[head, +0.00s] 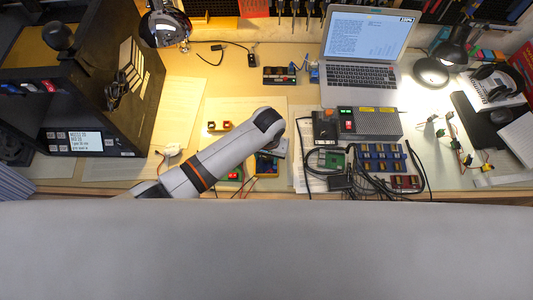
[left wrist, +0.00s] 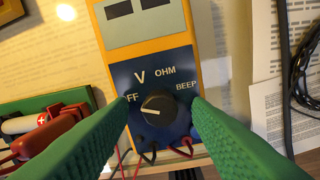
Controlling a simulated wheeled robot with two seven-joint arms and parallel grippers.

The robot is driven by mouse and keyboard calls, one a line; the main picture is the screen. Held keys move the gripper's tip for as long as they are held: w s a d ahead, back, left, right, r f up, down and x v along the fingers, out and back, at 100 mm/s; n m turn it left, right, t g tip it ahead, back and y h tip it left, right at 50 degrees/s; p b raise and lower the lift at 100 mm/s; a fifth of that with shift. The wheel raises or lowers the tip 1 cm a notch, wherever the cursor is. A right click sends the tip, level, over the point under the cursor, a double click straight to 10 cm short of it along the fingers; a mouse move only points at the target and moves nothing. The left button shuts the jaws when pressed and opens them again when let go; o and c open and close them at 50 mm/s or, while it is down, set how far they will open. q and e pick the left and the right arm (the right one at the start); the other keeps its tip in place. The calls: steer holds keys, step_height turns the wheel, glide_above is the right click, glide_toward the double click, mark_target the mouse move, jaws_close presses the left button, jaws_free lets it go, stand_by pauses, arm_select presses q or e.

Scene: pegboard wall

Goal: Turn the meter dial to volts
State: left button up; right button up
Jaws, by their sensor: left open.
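V is at upper left, OHM at upper right and BEEP at right. My left gripper (left wrist: 160,100) is open, its green fingers on either side of the dial with gaps to it. In the head view the meter (head: 265,166) is partly hidden by my left arm and gripper (head: 275,152). My right gripper is not in view.
Red and black leads (left wrist: 150,156) leave the meter's bottom. A green battery holder (left wrist: 45,122) with a red clamp-like part is to its left. In the head view a power supply (head: 370,123), circuit boards and cables lie to the right, and a laptop (head: 366,45) stands behind.

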arm_select(q)
jaws_close()
steer(key=shift+r+m+p, duration=0.15)
steer(key=shift+m+p, duration=0.45)
steer(key=shift+m, duration=0.1)
steer(key=shift+m+p, duration=0.7)
steer(key=shift+m, duration=0.4)
steer(key=shift+m+p, duration=0.55)
steer(key=shift+m, duration=0.65)
steer(key=shift+m+p, duration=0.4)
steer(key=shift+m, duration=1)
